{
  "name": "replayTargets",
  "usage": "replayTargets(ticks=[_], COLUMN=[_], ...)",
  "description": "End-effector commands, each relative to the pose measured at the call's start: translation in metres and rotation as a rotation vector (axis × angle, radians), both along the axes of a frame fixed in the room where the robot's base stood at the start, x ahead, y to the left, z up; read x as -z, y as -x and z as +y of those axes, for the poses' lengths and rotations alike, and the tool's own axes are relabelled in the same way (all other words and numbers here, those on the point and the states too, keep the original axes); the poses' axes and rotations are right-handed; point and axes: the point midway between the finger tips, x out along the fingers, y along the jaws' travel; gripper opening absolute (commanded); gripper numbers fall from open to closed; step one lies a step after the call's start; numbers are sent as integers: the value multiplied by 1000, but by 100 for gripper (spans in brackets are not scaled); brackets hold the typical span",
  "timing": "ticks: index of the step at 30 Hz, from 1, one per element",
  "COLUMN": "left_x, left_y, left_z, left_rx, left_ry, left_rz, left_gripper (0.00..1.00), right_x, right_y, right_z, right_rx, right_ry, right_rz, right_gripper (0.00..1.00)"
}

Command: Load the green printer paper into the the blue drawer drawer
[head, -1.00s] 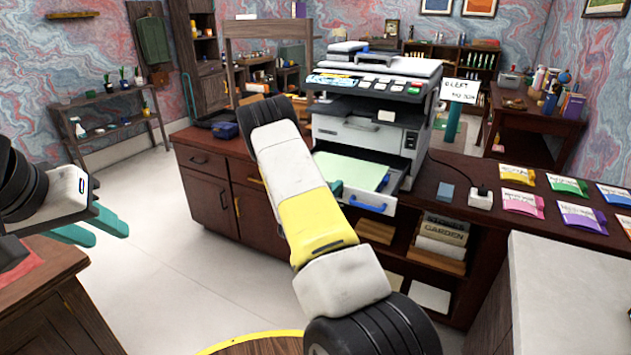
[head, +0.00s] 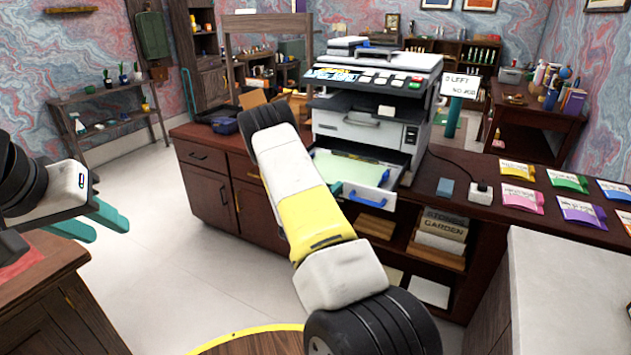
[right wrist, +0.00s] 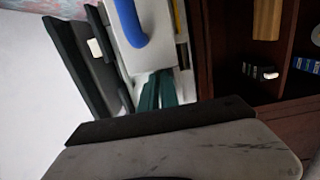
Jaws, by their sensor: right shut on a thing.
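The blue drawer (head: 388,206), a white tray with a blue handle (head: 370,199), is pulled out of the printer's lower front. The green printer paper (head: 352,168) lies flat inside it. My right gripper (head: 337,188) is at the drawer's front left corner, mostly hidden behind my arm. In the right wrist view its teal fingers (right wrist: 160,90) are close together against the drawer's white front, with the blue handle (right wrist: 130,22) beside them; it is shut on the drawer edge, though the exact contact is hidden. My left gripper (head: 106,228) is open and empty at the far left.
The printer (head: 365,125) stands on the dark wooden desk (head: 450,170). A sign (head: 460,86), a blue block (head: 445,188), a power socket (head: 480,193) and several colored packets (head: 520,200) are to its right. Open shelves (head: 440,245) lie below the drawer. The floor at left is clear.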

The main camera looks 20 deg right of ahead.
Motion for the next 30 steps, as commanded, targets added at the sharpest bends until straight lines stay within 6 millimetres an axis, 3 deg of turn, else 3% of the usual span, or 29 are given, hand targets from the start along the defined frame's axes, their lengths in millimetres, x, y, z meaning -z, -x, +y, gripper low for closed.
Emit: replayTargets(ticks=[1,4,20,30], left_x=[0,0,0,0], left_y=[0,0,0,0], left_z=[0,0,0,0], left_rx=[0,0,0,0], left_ry=[0,0,0,0], left_rz=[0,0,0,0], left_gripper=[36,36,36,36], right_x=[-1,-1,3,4], right_y=[0,0,2,32], right_z=[0,0,3,45], right_rx=[0,0,-1,-4], right_ry=[2,1,-6,-4], right_rz=[-3,-2,7,7], right_gripper=[11,31,31,31])
